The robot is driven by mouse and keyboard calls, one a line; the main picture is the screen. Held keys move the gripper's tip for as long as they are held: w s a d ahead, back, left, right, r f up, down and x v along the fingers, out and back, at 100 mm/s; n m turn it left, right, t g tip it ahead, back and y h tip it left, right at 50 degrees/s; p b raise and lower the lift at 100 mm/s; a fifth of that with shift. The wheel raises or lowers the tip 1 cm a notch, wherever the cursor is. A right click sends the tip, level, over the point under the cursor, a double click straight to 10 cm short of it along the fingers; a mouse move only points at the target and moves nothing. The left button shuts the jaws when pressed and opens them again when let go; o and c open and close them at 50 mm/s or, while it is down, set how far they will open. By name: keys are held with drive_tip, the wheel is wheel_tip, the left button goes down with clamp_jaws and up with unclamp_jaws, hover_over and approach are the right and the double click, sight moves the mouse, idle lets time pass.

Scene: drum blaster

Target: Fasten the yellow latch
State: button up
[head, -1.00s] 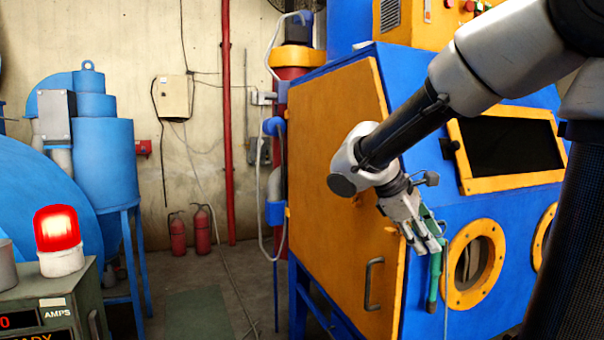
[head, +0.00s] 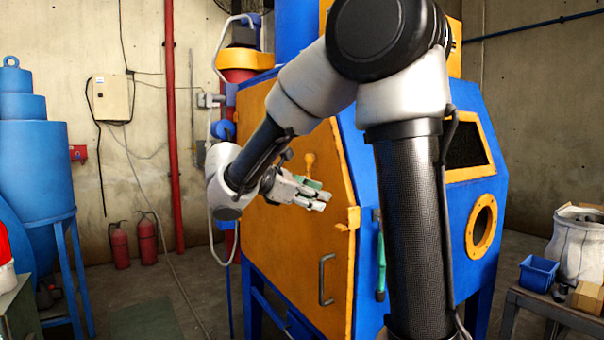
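The orange-yellow door (head: 283,230) of the blue cabinet appears closed, with a grey handle (head: 326,280) low on it. A yellow latch piece (head: 349,219) sticks out at the door's right edge. A yellow knob-ended lever (head: 309,161) shows higher on the door, its lower part hidden behind my gripper. My gripper (head: 323,201) is in front of the door, left of the edge latch and below the knob, pointing right. It appears apart from the latch and holds nothing I can make out. Its finger gap is too small to judge.
A green-handled tool (head: 380,262) hangs on the cabinet's blue front. A round orange-rimmed port (head: 481,226) is to its right. A side table (head: 560,312) with a blue bin (head: 538,273) stands at right. Two fire extinguishers (head: 146,238) stand by the wall.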

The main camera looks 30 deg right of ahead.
sight(307, 171)
drive_tip(key=w+a+r+n+t+h, duration=0.3)
drive_tip(key=w+a+r+n+h, duration=0.15)
drive_tip(key=w, duration=0.25)
drive_tip(key=shift+y, duration=0.35)
drive_tip(key=x, duration=0.7)
drive_tip(key=shift+w+f, duration=0.1)
drive_tip(key=shift+w, duration=0.15)
clamp_jaws()
